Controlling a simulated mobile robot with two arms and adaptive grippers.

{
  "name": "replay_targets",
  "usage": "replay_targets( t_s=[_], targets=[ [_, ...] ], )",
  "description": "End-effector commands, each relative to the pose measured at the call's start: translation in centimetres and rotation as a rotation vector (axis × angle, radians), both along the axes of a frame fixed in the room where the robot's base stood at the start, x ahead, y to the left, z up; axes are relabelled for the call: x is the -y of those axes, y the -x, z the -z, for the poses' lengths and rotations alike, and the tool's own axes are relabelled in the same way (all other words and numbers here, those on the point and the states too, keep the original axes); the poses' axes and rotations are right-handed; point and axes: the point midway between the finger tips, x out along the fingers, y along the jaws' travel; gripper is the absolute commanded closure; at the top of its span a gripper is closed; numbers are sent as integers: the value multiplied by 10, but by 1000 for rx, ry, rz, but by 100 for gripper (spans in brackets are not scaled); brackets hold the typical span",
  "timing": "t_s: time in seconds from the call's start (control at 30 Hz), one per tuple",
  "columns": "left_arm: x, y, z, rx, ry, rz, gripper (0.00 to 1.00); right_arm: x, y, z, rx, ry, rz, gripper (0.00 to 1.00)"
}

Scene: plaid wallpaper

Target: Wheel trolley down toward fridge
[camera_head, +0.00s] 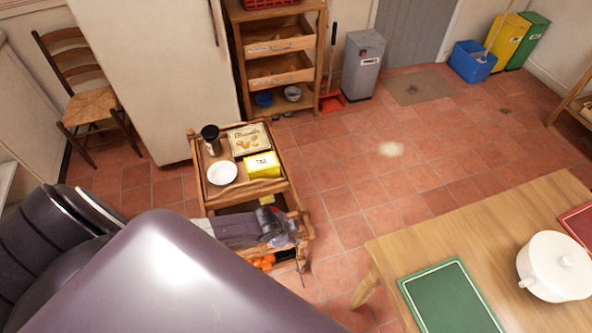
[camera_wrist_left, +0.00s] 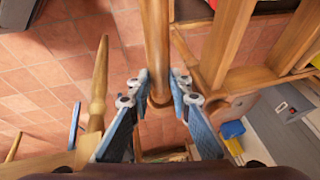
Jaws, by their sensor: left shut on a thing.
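The wooden trolley (camera_head: 244,193) stands on the tiled floor left of centre in the head view. A white bowl, a dark jar, a biscuit box and a yellow box are on its top, with orange items lower down. The white fridge (camera_head: 150,70) stands behind it to the upper left, close to the trolley's far end. My left gripper (camera_head: 285,234) is at the trolley's near end. In the left wrist view, my left gripper (camera_wrist_left: 160,92) has its fingers on both sides of a wooden bar of the trolley (camera_wrist_left: 156,40) and is shut on it. My right gripper is out of view.
A wooden chair (camera_head: 72,60) stands left of the fridge. A wooden shelf unit (camera_head: 235,45) and a grey bin (camera_head: 364,65) stand behind the trolley. A wooden table (camera_head: 480,225) holds a white pot and a green mat at right. Tiled floor between is clear.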

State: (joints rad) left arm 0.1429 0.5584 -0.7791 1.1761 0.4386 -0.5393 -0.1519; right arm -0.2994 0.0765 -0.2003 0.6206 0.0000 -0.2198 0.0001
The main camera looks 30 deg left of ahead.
Motion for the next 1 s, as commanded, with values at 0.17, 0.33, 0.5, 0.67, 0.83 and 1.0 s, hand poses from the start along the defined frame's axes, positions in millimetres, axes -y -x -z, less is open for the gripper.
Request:
replay_targets(
  t_s=[0.17,0.33,0.5,0.67,0.83,1.0],
  targets=[
    [5,5,3,-8,6,2,76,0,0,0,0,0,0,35],
    [4,4,2,-7,6,1,61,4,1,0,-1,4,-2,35],
    [4,3,2,-7,5,1,61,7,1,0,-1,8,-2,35],
    [3,4,0,-6,5,2,61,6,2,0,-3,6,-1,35],
    [1,11,-13,-7,6,2,61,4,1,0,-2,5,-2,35],
    [-2,21,-35,-7,4,3,61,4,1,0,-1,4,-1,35]
  ],
)
